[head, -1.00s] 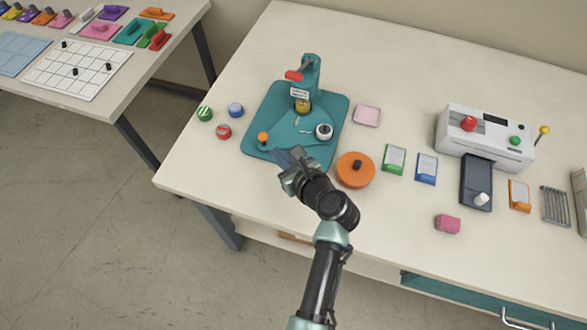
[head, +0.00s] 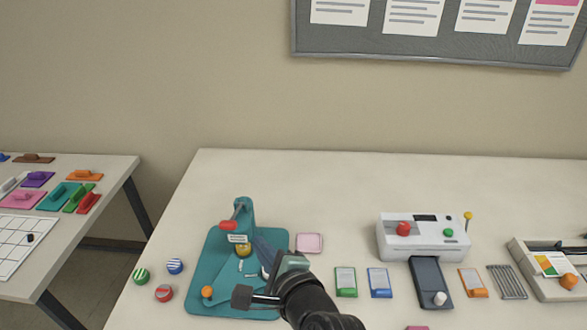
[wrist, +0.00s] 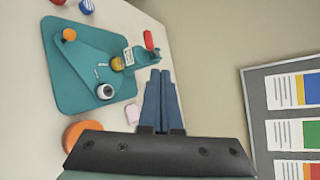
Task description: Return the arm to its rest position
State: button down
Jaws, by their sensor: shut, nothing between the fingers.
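My gripper (head: 267,252) is in front of the teal press station in the head view, its blue fingers pointing up and away from me. In the wrist view the two blue fingers of my gripper (wrist: 161,88) are together with nothing between them. The teal press station (head: 212,285) stands on the table, with a red-tipped lever (head: 229,225) and an orange knob (head: 207,292). My arm hides part of the station's right side. The station's base also shows in the wrist view (wrist: 65,85), with a white ring-shaped part (wrist: 105,91) on it.
Striped round pieces (head: 142,276) lie left of the station. A notice board (head: 430,50) hangs on the back wall. A second table (head: 110,165) stands left.

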jog(key=d+r+n+t+h, duration=0.15)
jog(key=r+n+t, duration=0.3)
jog(key=r, duration=0.95)
jog(key=d+r+n+t+h, duration=0.1)
jog(key=d+r+n+t, duration=0.15)
jog(key=r+n, duration=0.7)
jog(key=s+r+n+t+h, duration=0.1)
jog(key=s+r, duration=0.3)
jog(key=r, duration=0.4)
jog(key=s+d+r+n+t+h, duration=0.1)
jog(key=s+r+t, duration=0.3)
jog(key=r, duration=0.4)
jog(key=s+d+r+n+t+h, duration=0.1)
jog(key=s+r+n+t+h, duration=0.1)
jog(key=s+r, duration=0.3)
notch_tip(320, 180, up, 3)
jog(key=shift+s+d+f+t, duration=0.15)
jog(key=shift+s+t, duration=0.15)
jog(key=shift+t, duration=0.3)
jog(key=shift+h, duration=0.25)
